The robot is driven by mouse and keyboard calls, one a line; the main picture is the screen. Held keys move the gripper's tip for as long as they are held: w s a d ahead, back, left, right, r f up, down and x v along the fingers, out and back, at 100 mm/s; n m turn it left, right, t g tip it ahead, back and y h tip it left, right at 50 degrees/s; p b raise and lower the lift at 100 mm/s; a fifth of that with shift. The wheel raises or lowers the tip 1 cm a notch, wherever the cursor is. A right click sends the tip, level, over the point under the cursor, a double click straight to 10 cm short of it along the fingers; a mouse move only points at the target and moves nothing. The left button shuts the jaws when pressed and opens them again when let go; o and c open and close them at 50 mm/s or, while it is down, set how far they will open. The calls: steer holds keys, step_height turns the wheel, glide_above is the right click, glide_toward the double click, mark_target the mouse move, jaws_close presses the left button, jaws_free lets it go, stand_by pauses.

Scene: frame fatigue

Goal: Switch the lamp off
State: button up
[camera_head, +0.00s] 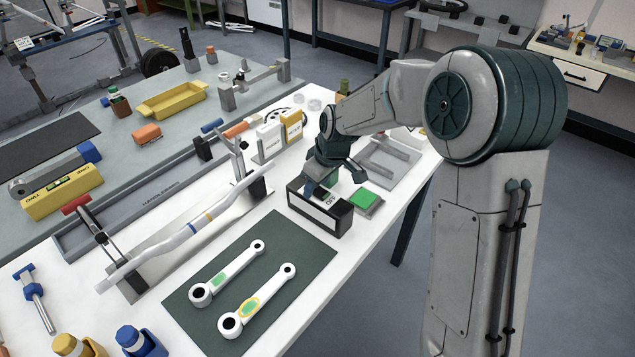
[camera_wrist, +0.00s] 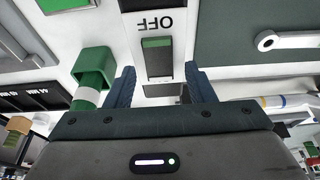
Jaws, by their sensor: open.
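A dark box (camera_head: 316,212) with a white front panel stands on the white table, with a white top face marked OFF. In the wrist view, a dark rocker switch (camera_wrist: 158,62) with a green end sits beside the OFF lettering (camera_wrist: 154,22), which reads upside down. My gripper (camera_head: 335,181) is open above this box. In the wrist view its two fingers (camera_wrist: 160,75) stand on either side of the switch, with nothing held between them. I cannot tell whether a fingertip touches the box. No lamp can be clearly picked out.
A green square pad (camera_head: 365,198) lies just right of the box. A dark mat (camera_head: 290,313) with two white crank arms is in front. A white bar on a stand (camera_head: 197,225) is to the left, and upright cards (camera_head: 271,140) stand behind.

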steer(key=v, duration=1.3)
steer(key=shift+r, duration=0.4)
steer(key=shift+s+d, duration=0.1)
steer(key=s+d+f+m+h, duration=0.1)
steer(key=s+d+m, duration=0.4)
steer(key=s+d, duration=0.3)
steer(key=s+d+f+m+h, duration=0.1)
steer(key=s+d+m, duration=0.5)
steer(key=s, duration=0.9)
steer(key=shift+d+f+t+h, duration=0.4)
steer(key=shift+d+f, duration=0.1)
steer(key=shift+d, duration=0.6)
